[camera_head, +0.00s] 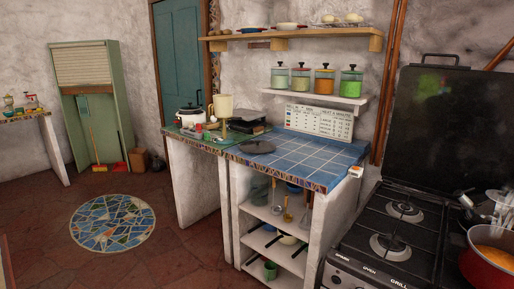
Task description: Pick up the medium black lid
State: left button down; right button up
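A black lid (257,147) lies flat on the mosaic counter, at the left end of the blue tiled top (300,150), close to the front edge. It has a small knob on top. Neither of my grippers shows in the head view, so whether they are open or shut is hidden.
The stove (395,228) is at the right, with a red pot (490,262). The blue tiles right of the lid are mostly clear.

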aim_at(256, 147)
jog(key=z, duration=1.55)
jog(key=i+j, duration=0.15)
jog(key=j, duration=0.5)
jog(key=i+j, duration=0.1)
jog(key=j, duration=0.55)
jog(key=i+j+z, duration=0.1)
jog(key=j, duration=0.55)
jog(key=i+j, duration=0.15)
jog(key=j, duration=0.5)
jog(key=i+j+z, duration=0.1)
jog(key=j, duration=0.55)
